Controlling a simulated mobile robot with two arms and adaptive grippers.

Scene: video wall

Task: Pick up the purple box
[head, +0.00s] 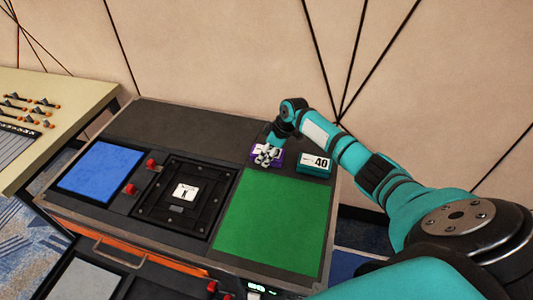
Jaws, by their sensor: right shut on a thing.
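The purple box (257,161) is small and sits near the back right of the dark table, just behind the green panel. My right gripper (267,158) comes down over it from above and is shut on it. The gripper hides much of the box's top and right side. I cannot tell whether the box is clear of the table top. My left gripper is out of view.
A teal box marked 40 (315,163) stands close to the right of the purple box. A green panel (270,225), a black framed square (185,196) and a blue panel (100,171) cover the table. A beige console (55,90) stands at left.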

